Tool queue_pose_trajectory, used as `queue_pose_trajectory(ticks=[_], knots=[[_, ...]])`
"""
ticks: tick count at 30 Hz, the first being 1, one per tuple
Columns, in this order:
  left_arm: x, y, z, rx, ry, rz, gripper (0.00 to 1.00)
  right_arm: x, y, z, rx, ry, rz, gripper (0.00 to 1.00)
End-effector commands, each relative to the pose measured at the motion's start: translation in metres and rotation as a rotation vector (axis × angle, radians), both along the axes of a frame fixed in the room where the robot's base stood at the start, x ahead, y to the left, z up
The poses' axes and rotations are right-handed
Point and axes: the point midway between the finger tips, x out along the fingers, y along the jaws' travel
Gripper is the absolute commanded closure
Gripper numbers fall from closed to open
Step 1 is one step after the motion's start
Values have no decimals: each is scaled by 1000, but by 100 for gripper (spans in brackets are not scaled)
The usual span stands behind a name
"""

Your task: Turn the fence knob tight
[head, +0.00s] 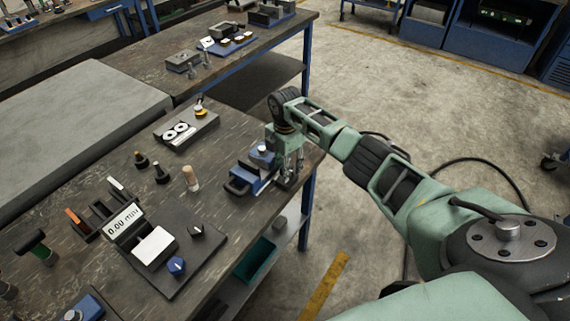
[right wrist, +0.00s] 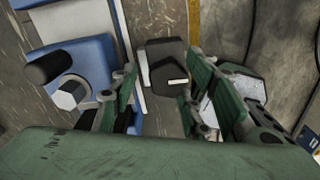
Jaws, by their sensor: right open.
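In the head view the gripper hides the knob. My left gripper is out of view.
A wooden peg (head: 190,178) stands close by. The floor to the right is mostly clear, with a black cable.

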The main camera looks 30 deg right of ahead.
Motion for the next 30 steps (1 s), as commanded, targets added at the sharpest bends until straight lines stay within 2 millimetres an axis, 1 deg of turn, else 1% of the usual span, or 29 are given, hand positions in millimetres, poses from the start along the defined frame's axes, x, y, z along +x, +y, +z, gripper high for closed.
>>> queue_pose_trajectory(ticks=[7, 8, 21, 30], knots=[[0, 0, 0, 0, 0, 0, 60, 0, 0, -1, 0, 0, 0, 57], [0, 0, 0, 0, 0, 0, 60, 0, 0, -1, 0, 0, 0, 59], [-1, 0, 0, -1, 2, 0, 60, 1, 0, -1, 0, -4, 0, 97], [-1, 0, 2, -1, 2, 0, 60, 2, 0, 1, 1, -7, -35, 98]])
